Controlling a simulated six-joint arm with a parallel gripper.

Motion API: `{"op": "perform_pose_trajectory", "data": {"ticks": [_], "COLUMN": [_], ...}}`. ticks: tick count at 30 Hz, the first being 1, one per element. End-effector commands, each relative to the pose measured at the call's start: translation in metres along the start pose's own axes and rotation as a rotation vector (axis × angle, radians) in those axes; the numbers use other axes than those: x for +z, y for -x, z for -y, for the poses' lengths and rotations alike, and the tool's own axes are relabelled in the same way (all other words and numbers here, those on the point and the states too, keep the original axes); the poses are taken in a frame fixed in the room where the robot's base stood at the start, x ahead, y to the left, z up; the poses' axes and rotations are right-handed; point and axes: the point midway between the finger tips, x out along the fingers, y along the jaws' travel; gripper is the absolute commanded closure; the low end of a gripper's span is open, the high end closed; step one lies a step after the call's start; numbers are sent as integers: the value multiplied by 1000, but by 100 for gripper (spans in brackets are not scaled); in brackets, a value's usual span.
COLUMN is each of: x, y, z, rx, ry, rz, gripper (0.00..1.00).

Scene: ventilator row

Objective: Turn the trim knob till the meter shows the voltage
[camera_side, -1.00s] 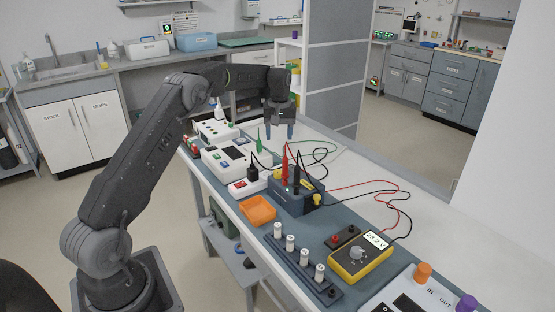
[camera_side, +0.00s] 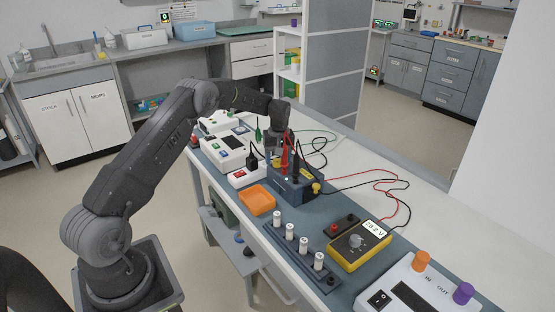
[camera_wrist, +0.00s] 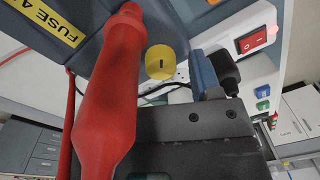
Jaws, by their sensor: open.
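The yellow meter (camera_side: 358,247) lies at the bench's right part; its display (camera_side: 374,229) seems to read about 28.2 V. The dark blue box (camera_side: 290,188) stands left of it. A red probe (camera_side: 284,160) and a black one stand up from the box. In the wrist view a round yellow knob (camera_wrist: 160,62) with a dark line is beside the red probe (camera_wrist: 112,85) and a FUSE label (camera_wrist: 50,22). My gripper (camera_side: 272,153) is open, pointing down behind the probes, at the box's far end. One finger (camera_wrist: 205,80) shows beside the knob, apart from it; the other is hidden.
A power strip (camera_side: 242,177) with a red switch and black plug stands beside the box. An orange tray (camera_side: 257,200) and a rack of white cylinders (camera_side: 297,243) are in front. Red, black and green leads (camera_side: 385,185) cross the bench. A white unit (camera_side: 425,285) stands at right.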

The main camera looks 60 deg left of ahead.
Motion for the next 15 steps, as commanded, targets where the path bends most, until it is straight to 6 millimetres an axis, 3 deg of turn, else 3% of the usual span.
{"op": "perform_pose_trajectory", "data": {"ticks": [11, 15], "x": [0, 0], "y": [-6, -6], "z": [0, 0], "rx": [0, 0], "ry": [0, 0], "rz": [0, 0], "gripper": [42, 54]}}
